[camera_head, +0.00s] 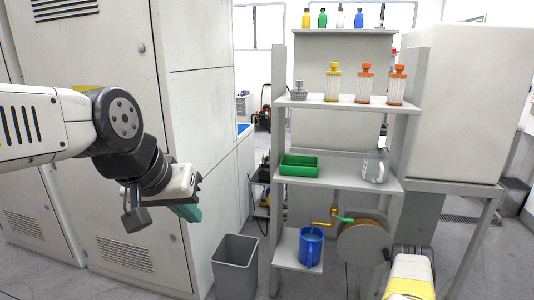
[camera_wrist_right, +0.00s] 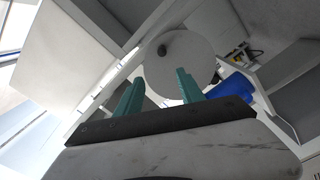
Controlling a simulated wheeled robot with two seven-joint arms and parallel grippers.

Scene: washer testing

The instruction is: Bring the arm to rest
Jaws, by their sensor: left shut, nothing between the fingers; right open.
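My left arm (camera_head: 45,122) comes in from the left in the head view and bends down at the wrist. My left gripper (camera_head: 187,212) hangs in front of the grey cabinet, its teal fingers shut with nothing between them. My right arm (camera_head: 410,275) shows only as a white and yellow part at the bottom right of the head view; its fingers are hidden there. In the right wrist view my right gripper (camera_wrist_right: 160,90) is open and empty, its two teal fingers apart, with the round reel (camera_wrist_right: 178,62) beyond them.
A grey shelf (camera_head: 345,168) holds a green tray (camera_head: 299,165), a clear jug (camera_head: 376,167), several filters and bottles. Below are a blue jug (camera_head: 311,247) and a hose reel (camera_head: 362,245). A grey bin (camera_head: 235,268) stands on the floor. A tall cabinet (camera_head: 200,100) is behind my left gripper.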

